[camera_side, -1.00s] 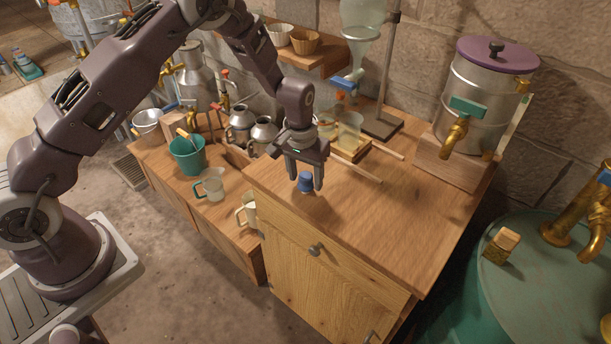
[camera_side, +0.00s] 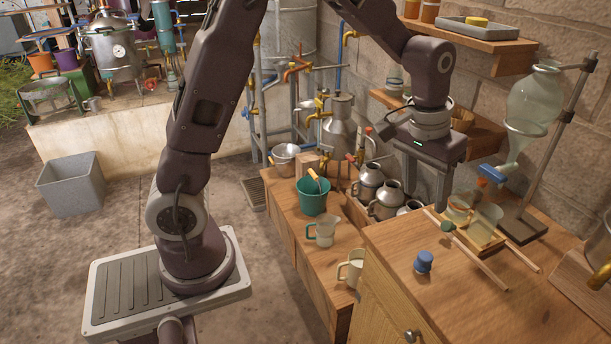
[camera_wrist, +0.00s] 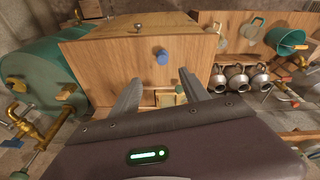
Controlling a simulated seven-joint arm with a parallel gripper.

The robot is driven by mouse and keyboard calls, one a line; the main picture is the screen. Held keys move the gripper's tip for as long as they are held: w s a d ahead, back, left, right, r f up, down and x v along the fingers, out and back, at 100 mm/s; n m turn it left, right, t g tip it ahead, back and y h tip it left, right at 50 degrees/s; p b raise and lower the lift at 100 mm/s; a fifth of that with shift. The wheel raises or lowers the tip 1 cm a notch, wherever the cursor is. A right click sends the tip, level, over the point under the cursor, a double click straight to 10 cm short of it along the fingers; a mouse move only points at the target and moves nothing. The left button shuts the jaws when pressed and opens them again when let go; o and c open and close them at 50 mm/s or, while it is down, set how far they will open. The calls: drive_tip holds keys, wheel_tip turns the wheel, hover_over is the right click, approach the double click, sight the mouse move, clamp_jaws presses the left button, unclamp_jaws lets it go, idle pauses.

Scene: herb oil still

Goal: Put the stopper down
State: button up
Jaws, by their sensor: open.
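The blue stopper (camera_side: 424,262) stands upright on the wooden cabinet top (camera_side: 400,245), close to its left edge, in the side view. It shows in the wrist view (camera_wrist: 162,57) too, beyond the fingertips and apart from them. My gripper (camera_side: 428,202) is raised above the cabinet's far end, clear of the stopper. Its two fingers are spread with nothing between them. In the wrist view my open gripper (camera_wrist: 158,82) shows both fingers pointing toward the cabinet top.
Wooden rods (camera_side: 480,262) and a small tray with glass cups (camera_side: 486,222) lie right of the stopper. A stand holds a glass funnel (camera_side: 535,100). Metal jugs (camera_side: 386,200), a teal bucket (camera_side: 313,197) and measuring cups (camera_side: 321,231) stand on the lower bench at left.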

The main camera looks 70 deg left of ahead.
drive_tip(key=s+r+t, duration=0.1)
drive_tip(key=s+r, duration=0.4)
drive_tip(key=s, duration=0.3)
drive_tip(key=s+a+r+m+t, duration=0.1)
drive_tip(key=s+r, duration=0.4)
drive_tip(key=s, duration=0.4)
drive_tip(key=shift+r, duration=0.35)
drive_tip(key=shift+o, duration=0.2)
drive_tip(key=s+f+m+t, duration=0.1)
drive_tip(key=s, duration=0.7)
drive_tip(key=shift+s+a+f, duration=0.15)
drive_tip(key=shift+s+a, duration=0.15)
drive_tip(key=shift+a, duration=0.1)
